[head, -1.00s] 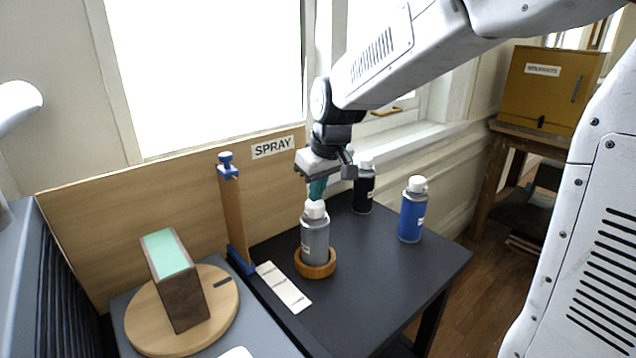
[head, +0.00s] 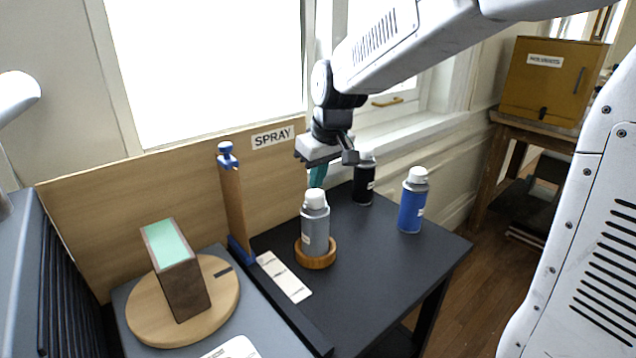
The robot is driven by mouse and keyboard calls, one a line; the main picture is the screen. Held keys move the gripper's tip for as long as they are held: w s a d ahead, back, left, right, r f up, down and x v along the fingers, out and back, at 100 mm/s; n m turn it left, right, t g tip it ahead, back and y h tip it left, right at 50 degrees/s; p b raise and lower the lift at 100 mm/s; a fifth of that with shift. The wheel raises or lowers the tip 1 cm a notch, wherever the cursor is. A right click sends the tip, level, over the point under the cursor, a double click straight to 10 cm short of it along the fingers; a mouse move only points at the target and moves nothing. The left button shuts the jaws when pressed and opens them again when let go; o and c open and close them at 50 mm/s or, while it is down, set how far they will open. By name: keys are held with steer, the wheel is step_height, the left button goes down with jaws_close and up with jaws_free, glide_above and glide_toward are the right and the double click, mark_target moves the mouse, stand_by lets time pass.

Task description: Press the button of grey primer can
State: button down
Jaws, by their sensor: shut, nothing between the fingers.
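The grey primer can (head: 315,230) stands upright in a round wooden ring holder (head: 316,260) on the dark table (head: 385,270). Its white top (head: 315,198) faces up; the button itself is too small to make out. My gripper (head: 317,180) points down just above and behind the can's top in the head view. Its teal fingers are shut and empty. The fingertips look partly hidden behind the white top, and I cannot tell whether they touch it.
A black can (head: 364,180) and a blue can (head: 412,204) stand to the right. A wooden post with blue clamps (head: 232,205) stands left. A labelled strip (head: 284,277) lies on the table. A block with a green top (head: 178,272) sits on a round wooden board (head: 226,304).

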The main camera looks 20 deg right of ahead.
steer(key=a+v, duration=0.1)
steer(key=v, duration=1.1)
steer(key=shift+w+d+r, duration=0.15)
steer(key=shift+w+d, duration=0.25)
steer(key=shift+d, duration=0.05)
stand_by(0.4)
steer(key=s+d+f+m, duration=0.1)
steer(key=s+f, duration=0.2)
steer(key=s, duration=0.6)
steer(key=s+f+m+g, duration=0.1)
steer(key=s+f, duration=0.3)
steer(key=s, duration=0.5)
steer(key=s+d+f+m+h, duration=0.1)
steer(key=s+f, duration=0.2)
steer(key=s, duration=0.6)
steer(key=shift+d+f+m+g, duration=0.25)
steer(key=shift+d+m+g, duration=0.05)
steer(key=shift+g, duration=0.1)
